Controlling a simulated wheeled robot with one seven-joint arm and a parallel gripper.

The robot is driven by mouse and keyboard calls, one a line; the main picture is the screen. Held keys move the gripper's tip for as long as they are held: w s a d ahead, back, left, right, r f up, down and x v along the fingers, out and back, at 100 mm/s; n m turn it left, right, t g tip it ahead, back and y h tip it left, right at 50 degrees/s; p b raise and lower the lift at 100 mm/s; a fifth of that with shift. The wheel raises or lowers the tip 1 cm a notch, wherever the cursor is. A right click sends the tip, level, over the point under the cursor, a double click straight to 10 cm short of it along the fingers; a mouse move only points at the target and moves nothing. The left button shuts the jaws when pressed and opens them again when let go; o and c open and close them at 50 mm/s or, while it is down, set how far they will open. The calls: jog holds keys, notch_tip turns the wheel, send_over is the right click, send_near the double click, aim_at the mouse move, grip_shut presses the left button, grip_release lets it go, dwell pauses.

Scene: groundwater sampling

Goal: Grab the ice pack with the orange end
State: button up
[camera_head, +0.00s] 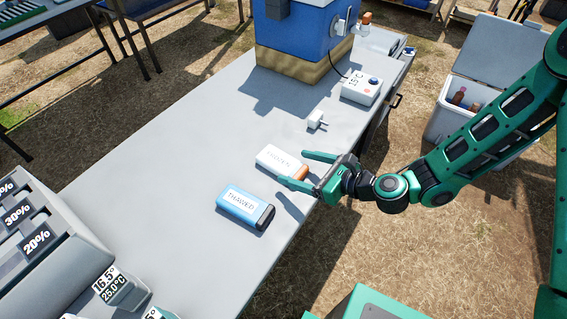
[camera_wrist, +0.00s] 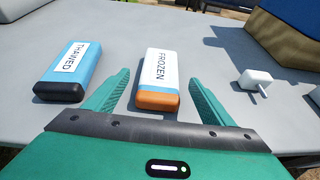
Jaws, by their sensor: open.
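The ice pack with the orange end (camera_head: 277,159) is white, reads FROZEN and lies flat on the grey table. In the wrist view the ice pack (camera_wrist: 157,77) lies ahead, its orange end nearest me, between the lines of my two fingers. My gripper (camera_head: 303,169) is open, with its fingers on either side of the orange end; I cannot tell whether they touch it. The blue ice pack (camera_head: 243,208) with a dark end reads THAWED and lies just in front of it; it is at left in the wrist view (camera_wrist: 72,72).
A white plug adapter (camera_head: 316,120) and a white box with a blue knob (camera_head: 361,88) lie farther along the table (camera_head: 180,150). Labelled grey racks (camera_head: 45,235) stand at the left front. An open white cooler (camera_head: 455,105) stands on the ground.

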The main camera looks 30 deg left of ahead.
aim_at(285, 163)
jog(key=shift+x, duration=3.45)
jog(key=shift+w, duration=0.15)
jog(key=c, duration=1.4)
